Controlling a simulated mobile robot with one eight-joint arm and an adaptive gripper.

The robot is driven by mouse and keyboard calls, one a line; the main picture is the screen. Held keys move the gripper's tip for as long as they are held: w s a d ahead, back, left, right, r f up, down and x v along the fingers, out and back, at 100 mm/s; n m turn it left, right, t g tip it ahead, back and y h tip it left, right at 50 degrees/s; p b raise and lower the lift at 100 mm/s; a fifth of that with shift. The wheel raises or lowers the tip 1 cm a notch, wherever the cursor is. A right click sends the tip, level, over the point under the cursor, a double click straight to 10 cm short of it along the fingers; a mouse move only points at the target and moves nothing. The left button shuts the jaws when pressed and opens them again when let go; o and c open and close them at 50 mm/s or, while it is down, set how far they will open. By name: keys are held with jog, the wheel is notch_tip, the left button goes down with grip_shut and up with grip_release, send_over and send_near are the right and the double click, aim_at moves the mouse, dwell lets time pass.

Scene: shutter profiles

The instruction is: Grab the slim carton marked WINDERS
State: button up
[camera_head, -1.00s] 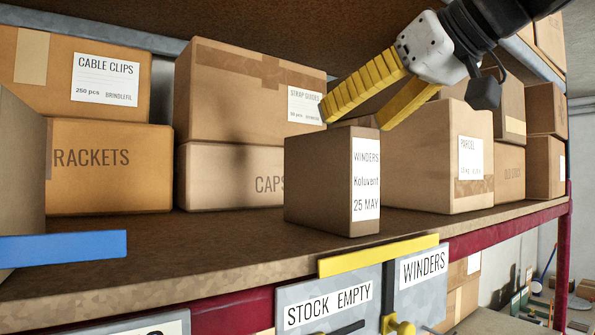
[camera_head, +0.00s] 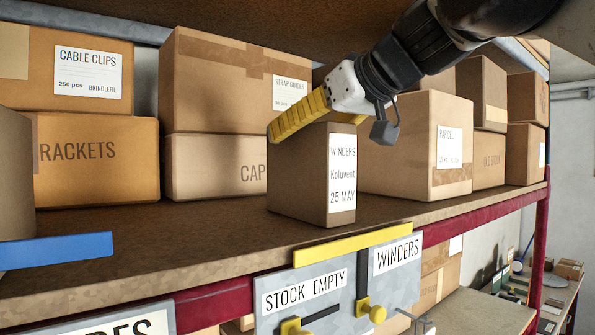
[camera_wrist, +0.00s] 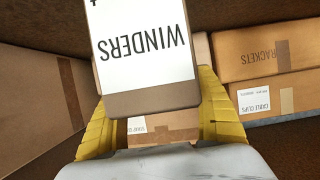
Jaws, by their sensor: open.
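The slim brown carton marked WINDERS (camera_head: 290,185) stands upright at the shelf's front, its white label reading "WINDERS, Koluvent, 25 MAY". My gripper (camera_head: 298,116) is at its top edge from above right. In the wrist view the carton (camera_wrist: 150,102) appears upside down between the two spread yellow fingers of my gripper (camera_wrist: 153,92). The jaws are open; I cannot tell whether either finger touches the carton.
Behind stand a CAPS carton (camera_head: 210,165), a STRAP GUIDES carton (camera_head: 210,85) and, to the right, a PARCEL carton (camera_head: 405,145). RACKETS (camera_head: 95,160) and CABLE CLIPS (camera_head: 95,85) cartons are stacked left. A grey WINDERS / STOCK EMPTY panel (camera_head: 340,300) hangs below the shelf edge.

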jog(key=shift+s+d+r, duration=0.1)
jog(key=shift+s+d, duration=0.1)
jog(key=shift+s, duration=0.15)
jog(key=c, duration=1.5)
jog(key=shift+w+a, duration=0.1)
jog(key=shift+r, duration=0.1)
